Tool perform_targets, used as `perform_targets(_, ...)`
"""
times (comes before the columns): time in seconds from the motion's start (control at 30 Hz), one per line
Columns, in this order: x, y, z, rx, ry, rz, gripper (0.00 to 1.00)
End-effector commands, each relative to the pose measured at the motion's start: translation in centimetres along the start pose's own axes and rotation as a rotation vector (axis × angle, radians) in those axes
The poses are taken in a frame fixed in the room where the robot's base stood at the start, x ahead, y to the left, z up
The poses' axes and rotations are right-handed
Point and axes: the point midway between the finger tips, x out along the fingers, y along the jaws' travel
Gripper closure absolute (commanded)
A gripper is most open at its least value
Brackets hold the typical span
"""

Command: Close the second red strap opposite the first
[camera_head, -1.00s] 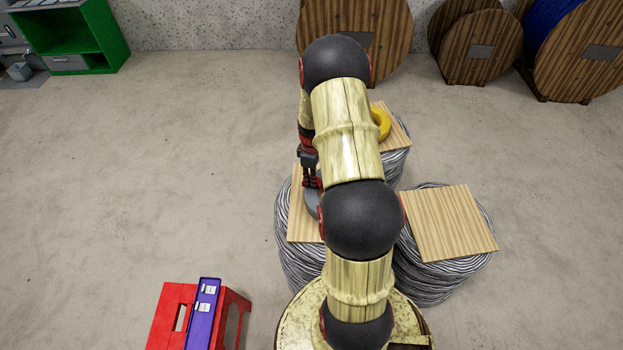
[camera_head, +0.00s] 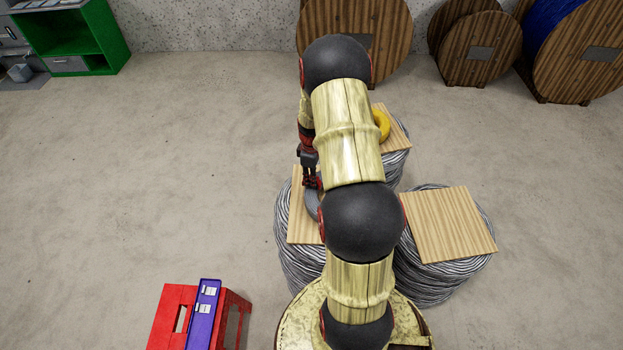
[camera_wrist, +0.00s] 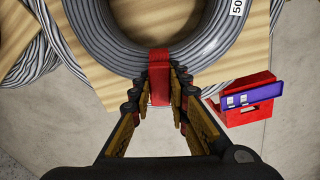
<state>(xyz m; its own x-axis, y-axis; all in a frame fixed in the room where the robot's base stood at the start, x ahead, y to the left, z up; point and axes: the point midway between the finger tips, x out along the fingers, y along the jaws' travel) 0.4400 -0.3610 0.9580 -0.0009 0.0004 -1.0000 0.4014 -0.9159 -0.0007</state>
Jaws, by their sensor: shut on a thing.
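A grey cable coil (camera_wrist: 110,42) lies on a wooden board in the wrist view, with only its near part in frame. A red strap (camera_wrist: 159,62) crosses the coil's near side, and its lower part is between my fingers. My gripper (camera_wrist: 160,88) is shut on this red strap. In the head view my gripper (camera_head: 311,182) points down at the grey coil (camera_head: 312,206), which is mostly hidden behind my arm. No other red strap can be made out.
The board (camera_head: 304,228) rests on a stack of grey cable. Another board (camera_head: 448,222) tops the stack to the right. A yellow ring (camera_head: 382,125) sits on the back stack. A red stool (camera_head: 172,312) with a purple case (camera_head: 204,312) stands front left.

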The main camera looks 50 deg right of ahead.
Motion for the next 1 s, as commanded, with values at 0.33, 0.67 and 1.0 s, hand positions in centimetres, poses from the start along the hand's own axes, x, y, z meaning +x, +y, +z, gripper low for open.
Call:
perform_targets(0.33,-0.88,0.01,-0.01,0.0,0.0,0.001,0.94)
perform_targets(0.67,-0.81,0.0,0.0,0.0,0.0,0.0,0.94)
perform_targets(1.0,0.01,-0.01,0.0,0.0,0.0,0.0,0.94)
